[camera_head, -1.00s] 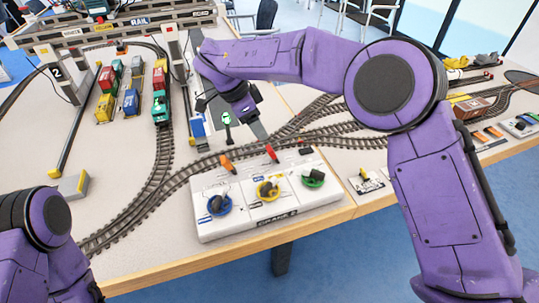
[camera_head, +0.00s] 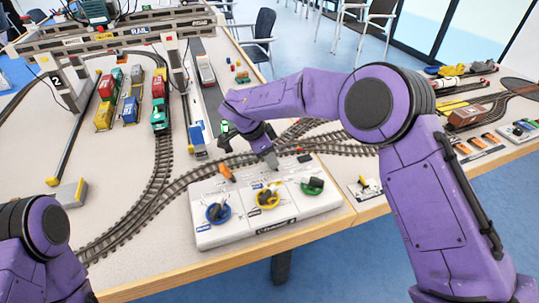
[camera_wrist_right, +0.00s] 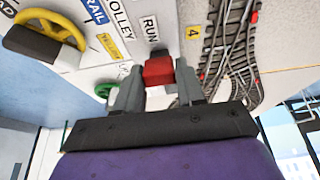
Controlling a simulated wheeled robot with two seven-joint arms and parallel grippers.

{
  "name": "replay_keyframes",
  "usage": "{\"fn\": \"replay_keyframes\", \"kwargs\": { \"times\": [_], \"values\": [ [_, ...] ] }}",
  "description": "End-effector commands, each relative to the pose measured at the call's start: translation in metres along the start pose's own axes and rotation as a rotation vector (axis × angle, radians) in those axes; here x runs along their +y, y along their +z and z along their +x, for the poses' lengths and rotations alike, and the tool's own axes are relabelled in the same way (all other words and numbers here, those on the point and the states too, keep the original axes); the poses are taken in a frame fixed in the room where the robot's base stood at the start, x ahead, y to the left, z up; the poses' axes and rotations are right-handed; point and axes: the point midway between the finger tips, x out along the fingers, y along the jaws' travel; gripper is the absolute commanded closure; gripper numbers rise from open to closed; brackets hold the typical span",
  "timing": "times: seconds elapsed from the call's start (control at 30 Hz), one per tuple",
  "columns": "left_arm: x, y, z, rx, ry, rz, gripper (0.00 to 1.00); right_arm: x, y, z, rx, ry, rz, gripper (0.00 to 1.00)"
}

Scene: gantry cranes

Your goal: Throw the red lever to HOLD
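The white control panel (camera_head: 215,238) lies at the table's near edge in the head view, with an orange lever (camera_head: 226,173) at its back left. My right gripper (camera_head: 272,162) points down at the panel's back edge and hides the red lever there. In the right wrist view the red lever (camera_wrist_right: 158,70) sits at the fingertips of my open right gripper (camera_wrist_right: 158,88), with one finger on each side. I cannot tell whether a finger touches it. A RUN label (camera_wrist_right: 150,28) is beside the lever; no HOLD label is readable. My left arm shows at bottom left, its gripper out of view.
The panel carries a blue knob (camera_head: 218,213), a yellow knob (camera_head: 267,199) and a green knob (camera_head: 312,186). Curved train tracks (camera_head: 158,190) pass left of and behind it. A small white switch plate (camera_head: 366,188) lies to the right.

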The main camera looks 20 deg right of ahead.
Motion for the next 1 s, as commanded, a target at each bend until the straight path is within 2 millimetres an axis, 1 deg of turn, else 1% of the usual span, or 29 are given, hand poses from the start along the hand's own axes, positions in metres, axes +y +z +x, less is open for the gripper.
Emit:
{"fn": "replay_keyframes", "kwargs": {
  "times": [0.03, 0.07, 0.1, 0.37, 0.53, 0.8, 1.0],
  "values": [
    [0.0, 0.0, 0.0, 0.0, 0.0, 0.0, 0.57, 0.0, 0.0, 0.0, 0.0, -0.001, 0.0, 0.83],
    [0.0, 0.0, 0.0, 0.0, 0.0, 0.0, 0.57, 0.0, 0.0, 0.0, 0.0, -0.001, 0.0, 0.93],
    [0.0, 0.0, 0.0, 0.0, 0.0, 0.0, 0.57, 0.0, 0.0, 0.0, 0.0, -0.001, 0.0, 1.0],
    [0.0, -0.002, -0.004, 0.0, 0.0, 0.0, 0.57, 0.0, -0.002, -0.002, -0.02, 0.0, 0.0, 1.0],
    [-0.001, -0.006, -0.014, 0.0, 0.0, 0.0, 0.57, 0.0, -0.008, -0.004, -0.089, 0.0, 0.002, 1.0],
    [-0.004, -0.016, -0.038, 0.0, 0.0, 0.0, 0.57, 0.0, -0.024, -0.001, -0.298, 0.003, 0.006, 1.0],
    [-0.004, -0.019, -0.047, 0.0, 0.0, 0.0, 0.57, 0.0, -0.035, 0.007, -0.475, 0.0, 0.008, 1.0]
  ]
}}
